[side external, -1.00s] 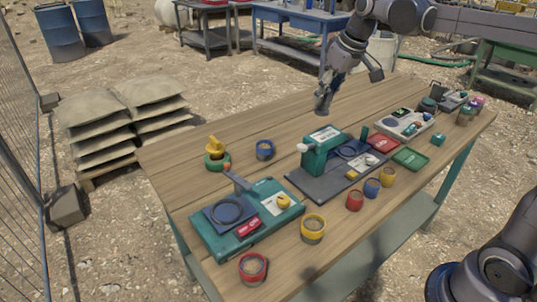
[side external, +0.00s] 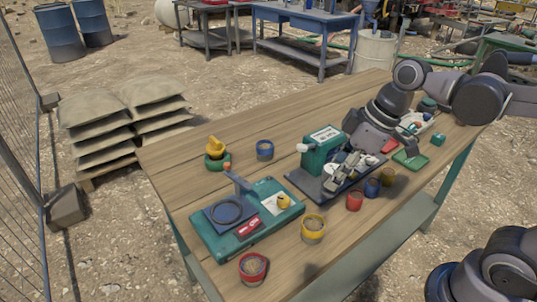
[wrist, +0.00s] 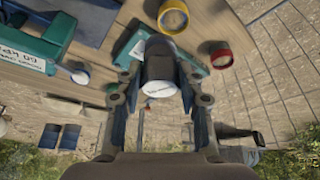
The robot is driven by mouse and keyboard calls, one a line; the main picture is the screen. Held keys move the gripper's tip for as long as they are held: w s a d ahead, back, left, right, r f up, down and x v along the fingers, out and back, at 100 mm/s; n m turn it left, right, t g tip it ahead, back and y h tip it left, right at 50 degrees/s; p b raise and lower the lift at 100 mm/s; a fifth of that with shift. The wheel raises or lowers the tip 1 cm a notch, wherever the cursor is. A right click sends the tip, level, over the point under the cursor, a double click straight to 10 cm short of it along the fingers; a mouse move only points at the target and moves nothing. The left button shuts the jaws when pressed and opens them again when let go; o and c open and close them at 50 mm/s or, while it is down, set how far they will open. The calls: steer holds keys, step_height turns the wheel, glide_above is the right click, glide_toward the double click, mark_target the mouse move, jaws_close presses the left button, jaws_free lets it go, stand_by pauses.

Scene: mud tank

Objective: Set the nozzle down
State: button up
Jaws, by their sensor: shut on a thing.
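My gripper (side external: 338,176) is low over the dark base plate of the teal press (side external: 322,150), to the right of its body. In the wrist view, the fingers of my gripper (wrist: 160,82) are closed on a dark grey cylinder with a round white end, which I take to be the nozzle (wrist: 160,64). It is hard to pick out among the fingers in the side view, and I cannot tell whether it touches the plate. The press also shows at the upper left of the wrist view (wrist: 35,38), with a white knob (wrist: 80,76) beside it.
A teal case (side external: 215,238) with a blue ring lies front left. Yellow (side external: 313,230), red (side external: 355,200) and blue (side external: 373,188) cups stand in front of the press. A green tray (side external: 411,160) lies to the right. The table's left back is mostly bare.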

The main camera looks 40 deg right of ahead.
steer(key=shift+f, duration=0.8)
steer(key=shift+a+f, duration=0.15)
steer(key=shift+f, duration=0.05)
steer(key=shift+w+a+f, duration=0.1)
steer(key=shift+a+f, duration=5.35)
steer(key=shift+a, duration=0.2)
steer(key=shift+f, duration=0.1)
steer(key=o, duration=1.2)
